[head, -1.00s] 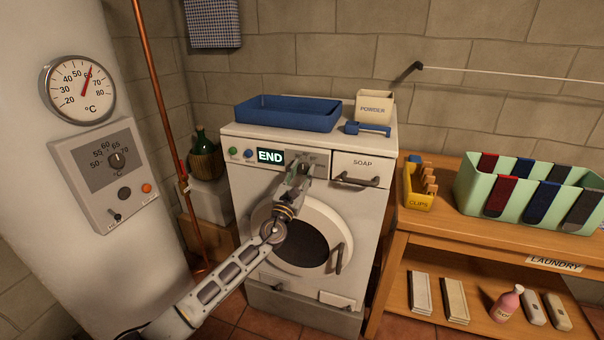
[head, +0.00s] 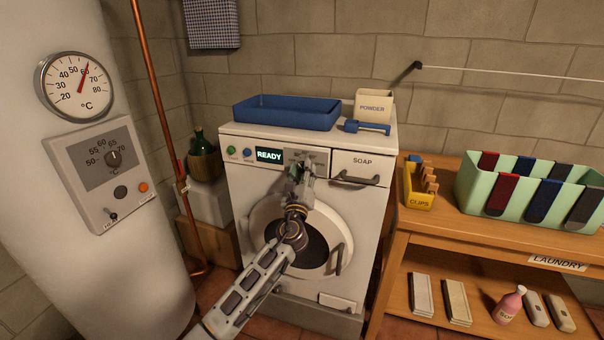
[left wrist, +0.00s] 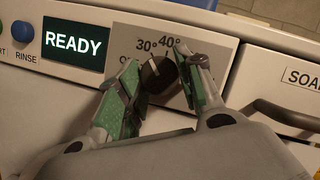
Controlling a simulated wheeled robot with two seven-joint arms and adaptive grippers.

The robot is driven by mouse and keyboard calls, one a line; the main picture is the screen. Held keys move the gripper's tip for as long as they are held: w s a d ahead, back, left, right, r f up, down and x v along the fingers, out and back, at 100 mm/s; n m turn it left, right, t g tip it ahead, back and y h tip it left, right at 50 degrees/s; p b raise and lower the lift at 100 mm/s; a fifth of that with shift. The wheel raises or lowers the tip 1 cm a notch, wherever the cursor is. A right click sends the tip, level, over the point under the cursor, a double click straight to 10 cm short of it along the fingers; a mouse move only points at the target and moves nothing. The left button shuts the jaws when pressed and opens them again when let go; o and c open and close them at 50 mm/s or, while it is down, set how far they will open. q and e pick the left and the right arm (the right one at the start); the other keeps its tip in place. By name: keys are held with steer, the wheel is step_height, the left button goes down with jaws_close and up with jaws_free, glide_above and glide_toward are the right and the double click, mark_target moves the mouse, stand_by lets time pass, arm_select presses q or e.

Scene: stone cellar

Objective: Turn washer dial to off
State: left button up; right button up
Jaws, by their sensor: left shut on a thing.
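The washer (head: 350,215) stands against the wall with its round door closed. Its lit display (head: 269,155) reads READY, and READY also shows in the left wrist view (left wrist: 73,43). The dark dial (left wrist: 158,76) sits on the grey panel right of the display. Marks 30° and 40° show above it; a label starting with O at its left is partly hidden by a finger. My left gripper (head: 300,174) is at the panel. In the left wrist view its green-padded fingers (left wrist: 161,82) are shut on the dial, one each side. My right gripper is not in view.
A soap drawer (head: 356,170) with a protruding handle is just right of the dial. A blue tray (head: 290,121), a powder box (head: 374,107) and a blue scoop (head: 367,128) are on the washer top. A wooden table (head: 412,232) stands at right, a boiler (head: 90,270) at left.

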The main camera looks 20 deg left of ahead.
arm_select(q)
steer(key=n+g+y, duration=0.1)
steer(key=n, duration=0.1)
steer(key=shift+n, duration=0.4)
steer(key=shift+d+r+n+g+y+p, duration=0.1)
steer(key=shift+n+g+y+p, duration=0.3)
steer(key=shift+n, duration=0.7)
steer(key=n+y, duration=0.1)
steer(key=n, duration=0.2)
steer(key=shift+g+p, duration=0.3)
steer(key=shift+g, duration=0.1)
steer(key=shift+n+g+p, duration=0.3)
steer(key=shift+n+p, duration=0.05)
steer(key=shift+n, duration=0.65)
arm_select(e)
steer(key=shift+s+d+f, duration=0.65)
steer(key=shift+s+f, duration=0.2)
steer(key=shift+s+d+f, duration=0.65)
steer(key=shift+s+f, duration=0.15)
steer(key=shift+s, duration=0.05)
arm_select(q)
steer(key=o, duration=1)
steer(key=shift+o, duration=0.2)
steer(key=shift+s, duration=0.15)
steer(key=v, duration=1.1)
steer(key=shift+s+d, duration=0.25)
steer(key=shift+s, duration=0.1)
